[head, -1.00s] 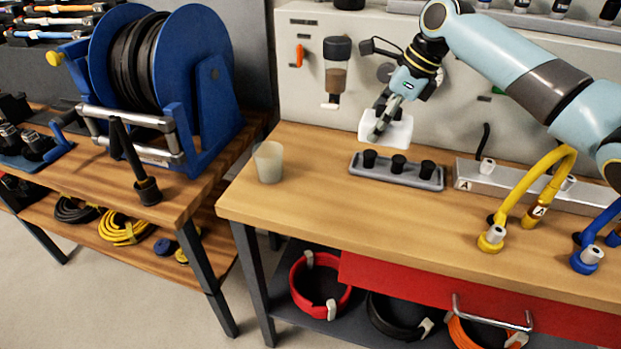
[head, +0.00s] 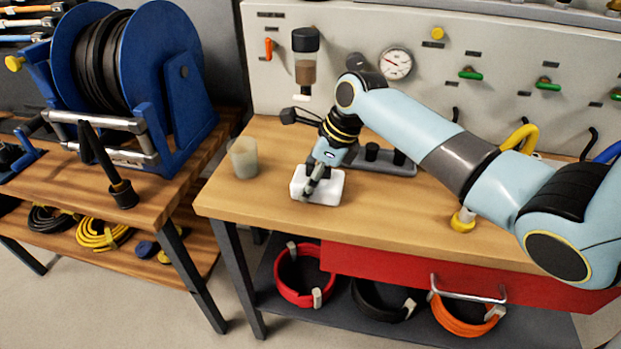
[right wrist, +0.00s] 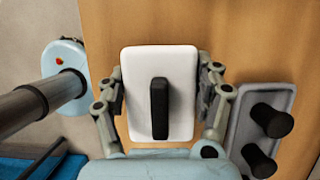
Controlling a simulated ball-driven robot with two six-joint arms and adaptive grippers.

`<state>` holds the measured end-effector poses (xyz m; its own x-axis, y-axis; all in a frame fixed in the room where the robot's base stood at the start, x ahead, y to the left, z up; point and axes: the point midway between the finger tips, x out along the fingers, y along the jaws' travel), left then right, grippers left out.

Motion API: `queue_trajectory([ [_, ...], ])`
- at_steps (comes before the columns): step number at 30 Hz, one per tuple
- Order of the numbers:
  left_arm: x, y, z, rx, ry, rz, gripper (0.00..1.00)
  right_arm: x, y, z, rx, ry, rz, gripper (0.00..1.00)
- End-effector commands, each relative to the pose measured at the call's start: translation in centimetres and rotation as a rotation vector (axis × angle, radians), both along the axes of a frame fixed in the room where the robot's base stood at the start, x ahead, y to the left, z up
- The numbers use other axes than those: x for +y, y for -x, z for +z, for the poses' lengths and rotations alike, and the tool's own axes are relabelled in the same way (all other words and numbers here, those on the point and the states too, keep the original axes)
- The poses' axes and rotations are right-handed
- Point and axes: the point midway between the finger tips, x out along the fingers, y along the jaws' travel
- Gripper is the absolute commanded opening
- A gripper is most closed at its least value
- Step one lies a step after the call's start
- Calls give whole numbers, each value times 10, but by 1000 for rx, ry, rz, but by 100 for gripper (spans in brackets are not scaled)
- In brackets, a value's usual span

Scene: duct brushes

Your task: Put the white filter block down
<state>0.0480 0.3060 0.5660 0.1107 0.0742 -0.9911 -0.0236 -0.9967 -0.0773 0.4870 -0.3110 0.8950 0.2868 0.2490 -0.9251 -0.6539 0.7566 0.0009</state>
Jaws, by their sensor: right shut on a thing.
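The white filter block (head: 332,187) is at the front left part of the wooden workbench top (head: 400,222), in front of a grey tray. My right gripper (head: 312,186) is over it and shut on it. In the right wrist view the block (right wrist: 182,75) is a white rounded rectangle with a black bar on its upper face, and the fingers of my right gripper (right wrist: 162,92) are at its two sides. Whether its underside touches the bench top is hidden. My left gripper is not in view.
The grey tray (head: 372,168) with black knobs lies close behind the block, partly hidden by my arm. A translucent cup (head: 243,158) stands to the left. The bench's front edge is close in front. Bare wood lies to the block's right.

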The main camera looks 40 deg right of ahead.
Motion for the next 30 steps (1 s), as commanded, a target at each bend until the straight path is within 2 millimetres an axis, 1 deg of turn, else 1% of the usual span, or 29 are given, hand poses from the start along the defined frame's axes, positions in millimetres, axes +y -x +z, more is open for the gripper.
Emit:
queue_trajectory([
  [4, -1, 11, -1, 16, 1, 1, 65, 0, -1, 0, -2, 0, 1, 35],
  [9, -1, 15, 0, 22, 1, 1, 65, 0, 0, -1, -1, -1, 0, 35],
  [10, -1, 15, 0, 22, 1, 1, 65, 0, 0, -1, -1, 0, 0, 69],
  [15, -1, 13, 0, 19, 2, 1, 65, 0, 0, -1, -2, 0, 1, 92],
  [16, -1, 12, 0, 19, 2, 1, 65, 0, 0, -1, -2, 0, 1, 93],
  [25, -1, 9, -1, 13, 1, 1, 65, -1, 0, 1, -2, 0, 1, 93],
  [28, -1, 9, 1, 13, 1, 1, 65, -4, 3, 11, -3, 2, 2, 93],
  [30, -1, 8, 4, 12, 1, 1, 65, -7, 6, 24, -4, 3, 1, 93],
])
